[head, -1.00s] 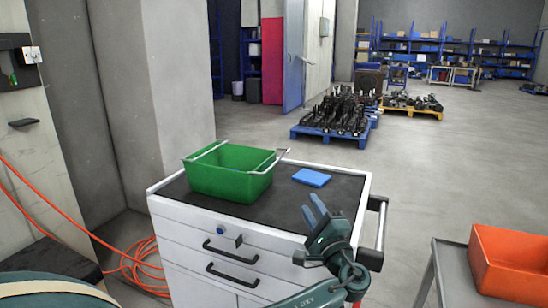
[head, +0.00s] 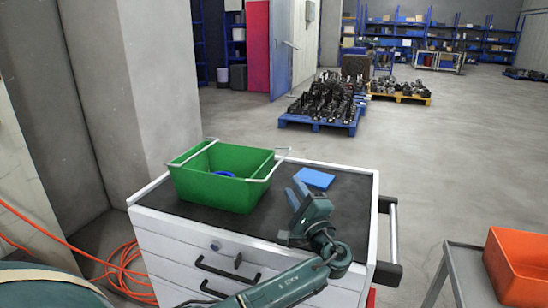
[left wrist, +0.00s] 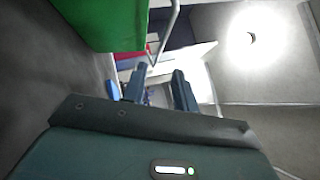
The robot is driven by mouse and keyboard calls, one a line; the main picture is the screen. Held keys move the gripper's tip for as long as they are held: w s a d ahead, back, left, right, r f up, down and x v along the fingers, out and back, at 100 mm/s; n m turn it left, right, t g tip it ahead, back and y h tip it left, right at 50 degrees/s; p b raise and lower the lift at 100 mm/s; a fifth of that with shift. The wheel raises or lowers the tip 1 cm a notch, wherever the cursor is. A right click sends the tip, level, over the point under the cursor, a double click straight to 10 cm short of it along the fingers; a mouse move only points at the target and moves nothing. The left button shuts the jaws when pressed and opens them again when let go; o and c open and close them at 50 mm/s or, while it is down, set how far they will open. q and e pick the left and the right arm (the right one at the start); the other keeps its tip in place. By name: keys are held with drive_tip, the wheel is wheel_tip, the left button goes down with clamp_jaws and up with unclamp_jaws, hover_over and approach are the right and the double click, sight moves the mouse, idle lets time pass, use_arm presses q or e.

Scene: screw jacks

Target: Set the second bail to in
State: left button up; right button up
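The green crate (head: 222,192) stands on the dark top of a white drawer cart and has two wire bails. One bail (head: 190,154) lies along the crate's left side. The other bail (head: 270,165) sticks out past the right side. My left gripper (head: 296,189) is over the cart top, right of the crate and apart from the right bail. In the left wrist view its two fingers (left wrist: 160,72) are spread with nothing held, and a bail rod (left wrist: 167,35) and the crate (left wrist: 100,18) show beyond them. My right gripper is out of view.
A flat blue box (head: 316,178) lies on the cart top (head: 345,205) just behind my left gripper. A blue item (head: 223,173) is inside the crate. An orange bin (head: 518,265) stands on a grey table at right. Orange hose lies on the floor at left.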

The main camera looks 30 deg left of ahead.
use_arm(q)
drive_tip(key=p+x, duration=0.1)
drive_tip(key=x, duration=1.1)
drive_tip(key=shift+a, duration=0.2)
drive_tip(key=shift+c, duration=0.2)
clamp_jaws()
